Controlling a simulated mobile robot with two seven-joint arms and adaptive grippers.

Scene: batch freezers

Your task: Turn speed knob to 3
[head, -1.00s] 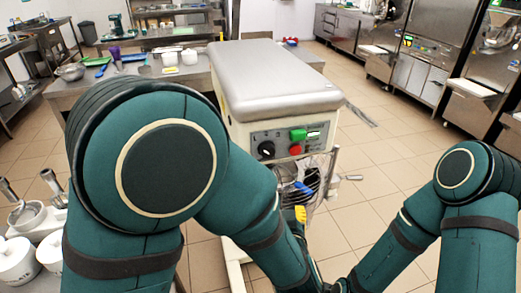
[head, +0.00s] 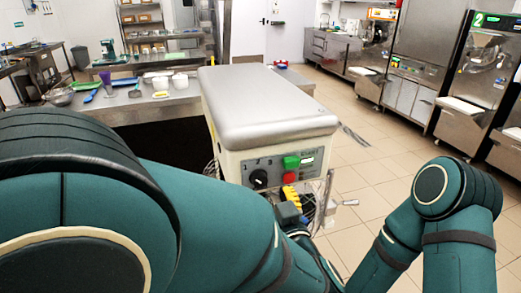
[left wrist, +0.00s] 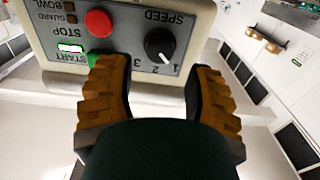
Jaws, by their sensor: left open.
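The black speed knob (head: 258,179) is at the left of the mixer's front panel. In the left wrist view, which is upside down, the knob (left wrist: 160,45) has a white mark on its numbered side, beside the printed 1, 2 and 3. The exact setting is hard to tell. My left gripper (left wrist: 156,75) is open, with its ribbed yellow-brown fingers toward the panel on either side of the knob's line. No contact with the knob shows. In the head view the left gripper (head: 291,196) is just below the panel, right of the knob. My right gripper is not in view.
A green start button (head: 291,162) and red stop button (head: 293,177) are right of the knob. In the left wrist view, one finger overlaps the green button's edge (left wrist: 98,57). A steel table (head: 170,103) with bowls stands behind. Open tiled floor lies right.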

